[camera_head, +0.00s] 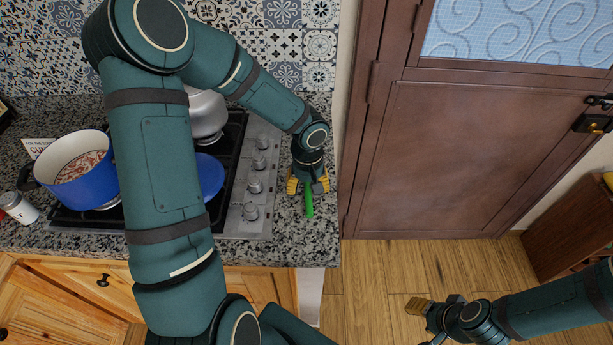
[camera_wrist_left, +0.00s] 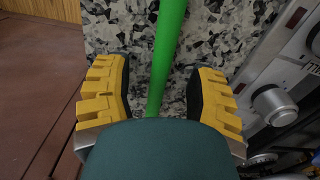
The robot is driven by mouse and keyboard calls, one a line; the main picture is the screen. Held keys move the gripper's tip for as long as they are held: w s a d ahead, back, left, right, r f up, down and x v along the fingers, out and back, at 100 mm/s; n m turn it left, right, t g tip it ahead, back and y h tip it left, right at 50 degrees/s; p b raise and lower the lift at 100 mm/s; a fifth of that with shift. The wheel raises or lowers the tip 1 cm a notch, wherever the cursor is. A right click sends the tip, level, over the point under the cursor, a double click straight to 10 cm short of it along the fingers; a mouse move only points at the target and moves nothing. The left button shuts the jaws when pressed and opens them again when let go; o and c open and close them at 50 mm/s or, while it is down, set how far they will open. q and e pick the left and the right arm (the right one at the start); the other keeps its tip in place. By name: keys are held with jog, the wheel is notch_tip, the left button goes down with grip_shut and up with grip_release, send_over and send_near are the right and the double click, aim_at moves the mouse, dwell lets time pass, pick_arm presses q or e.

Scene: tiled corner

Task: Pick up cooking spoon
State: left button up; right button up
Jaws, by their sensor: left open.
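The cooking spoon shows as a bright green handle (camera_head: 309,201) on the granite counter, just right of the stove knobs. In the left wrist view the green handle (camera_wrist_left: 165,52) runs up between my fingers; its other end is hidden. My left gripper (camera_head: 308,187) points down over the handle. Its yellow fingers stand apart on both sides of it, also in the left wrist view (camera_wrist_left: 158,97), and no contact shows. My right gripper (camera_head: 425,315) hangs above the wooden floor, away from the counter; its opening cannot be made out.
A stove with knobs (camera_head: 255,185) lies left of the spoon. A blue pot (camera_head: 88,190), a blue pan (camera_head: 209,174) and a kettle (camera_head: 207,112) stand on it. The granite counter (camera_head: 322,235) ends close to the right, beside a brown door (camera_head: 460,160).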

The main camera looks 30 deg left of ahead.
pick_arm(q)
jog(key=shift+f, duration=0.4)
grip_shut()
